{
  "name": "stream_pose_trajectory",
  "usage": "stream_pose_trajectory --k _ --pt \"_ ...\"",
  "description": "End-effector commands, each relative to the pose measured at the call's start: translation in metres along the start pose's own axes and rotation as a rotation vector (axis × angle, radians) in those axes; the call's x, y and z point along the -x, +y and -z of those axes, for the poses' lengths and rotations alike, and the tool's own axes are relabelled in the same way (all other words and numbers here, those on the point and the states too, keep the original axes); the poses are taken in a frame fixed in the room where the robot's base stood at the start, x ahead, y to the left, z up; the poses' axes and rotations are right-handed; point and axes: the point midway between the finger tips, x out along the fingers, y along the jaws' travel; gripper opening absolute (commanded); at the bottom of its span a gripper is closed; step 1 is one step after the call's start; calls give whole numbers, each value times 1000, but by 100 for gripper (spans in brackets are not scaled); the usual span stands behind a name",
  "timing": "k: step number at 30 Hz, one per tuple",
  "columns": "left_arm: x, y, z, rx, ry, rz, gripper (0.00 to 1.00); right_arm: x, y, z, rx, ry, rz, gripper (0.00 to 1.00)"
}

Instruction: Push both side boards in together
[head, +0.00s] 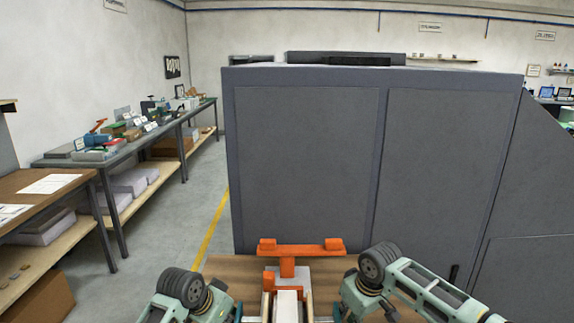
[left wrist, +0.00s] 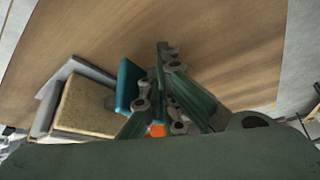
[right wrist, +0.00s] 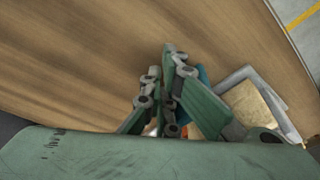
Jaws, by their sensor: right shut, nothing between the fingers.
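In the head view a narrow light wooden board (head: 266,306) stands left of a white block (head: 287,305), and a similar one (head: 309,307) stands right of it. In the left wrist view I see a tan block (left wrist: 85,104) and a teal plate (left wrist: 128,86) left of my left gripper (left wrist: 167,48), whose fingertips are together. In the right wrist view a tan block (right wrist: 249,105) and a teal piece (right wrist: 203,74) lie right of my right gripper (right wrist: 175,52), which is shut and empty. I cannot tell whether either gripper touches a board.
An orange T-shaped piece (head: 287,249) stands behind the white block on the wooden table (head: 225,266). Grey bracket walls (left wrist: 48,105) border the tan block. A large grey cabinet (head: 310,160) closes off the back. Bare tabletop (right wrist: 90,60) lies ahead of the fingers.

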Motion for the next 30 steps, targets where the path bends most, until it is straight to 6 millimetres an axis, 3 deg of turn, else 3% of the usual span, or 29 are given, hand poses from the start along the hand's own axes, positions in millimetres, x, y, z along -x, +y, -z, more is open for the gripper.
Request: stream_pose_trajectory --k 30 --pt "-3 10 5 0 1 -2 0 -1 -6 4 2 3 1 0"
